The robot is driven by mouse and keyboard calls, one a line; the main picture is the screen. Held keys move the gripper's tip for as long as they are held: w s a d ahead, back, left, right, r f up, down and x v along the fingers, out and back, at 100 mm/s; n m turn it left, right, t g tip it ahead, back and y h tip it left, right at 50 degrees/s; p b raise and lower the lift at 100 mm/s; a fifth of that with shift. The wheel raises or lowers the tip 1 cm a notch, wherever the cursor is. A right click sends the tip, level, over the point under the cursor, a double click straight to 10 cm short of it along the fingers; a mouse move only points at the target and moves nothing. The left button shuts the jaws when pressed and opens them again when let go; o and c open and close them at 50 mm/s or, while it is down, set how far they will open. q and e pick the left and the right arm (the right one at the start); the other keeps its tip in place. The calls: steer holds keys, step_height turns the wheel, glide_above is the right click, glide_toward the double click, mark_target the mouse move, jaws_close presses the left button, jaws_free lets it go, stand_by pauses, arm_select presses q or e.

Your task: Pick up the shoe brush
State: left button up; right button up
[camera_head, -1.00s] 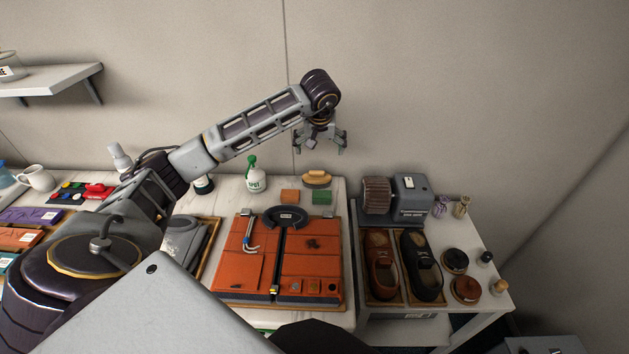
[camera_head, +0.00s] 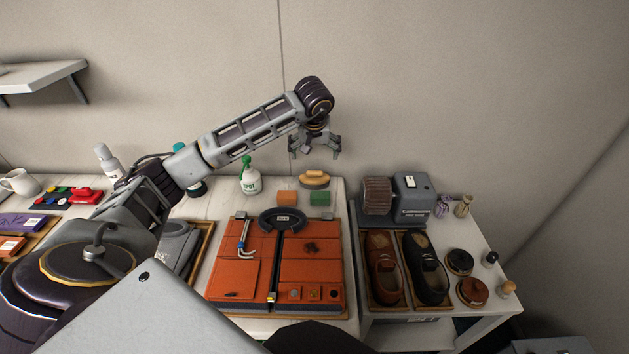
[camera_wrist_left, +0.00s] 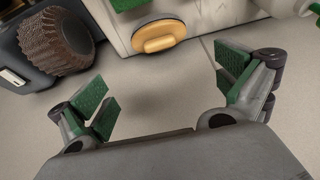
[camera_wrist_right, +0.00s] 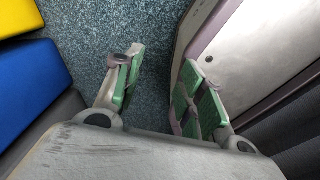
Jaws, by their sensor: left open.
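The shoe brush appears to be the oval tan-yellow piece with a raised grip (camera_head: 314,179) at the back edge of the white table. It also shows at the top of the left wrist view (camera_wrist_left: 158,37). My left gripper (camera_head: 314,152) is open and empty, just above and behind the brush in the head view. In the left wrist view its green-padded fingers (camera_wrist_left: 165,80) are spread wide, with the brush beyond them and not between them. My right gripper (camera_wrist_right: 160,75) shows only in its wrist view, open and empty above a speckled blue-grey floor.
Orange (camera_head: 287,197) and green (camera_head: 320,198) blocks lie beside the brush. A green-topped spray bottle (camera_head: 249,176) stands to its left. A grey machine with a brown roller (camera_head: 411,199) stands on the right table. An orange tool panel (camera_head: 235,279) lies in front.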

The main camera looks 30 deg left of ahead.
mark_target(314, 172)
arm_select(q)
steer(key=x, duration=0.7)
steer(key=shift+f, duration=0.1)
steer(key=shift+w+a+f, duration=0.1)
steer(key=shift+f, duration=0.3)
steer(key=shift+p+x, duration=0.4)
steer(key=shift+x, duration=1.3)
steer(key=shift+f, duration=0.45)
steer(key=shift+a+f, duration=0.1)
steer(key=shift+f, duration=0.3)
steer(key=c, duration=0.4)
steer(key=shift+c, duration=1.4)
steer(key=shift+r, duration=0.1)
steer(key=c, duration=0.4)
arm_select(e)
steer(key=shift+w+a+r, duration=0.55)
steer(key=shift+w+a, duration=0.15)
steer(key=shift+w, duration=0.05)
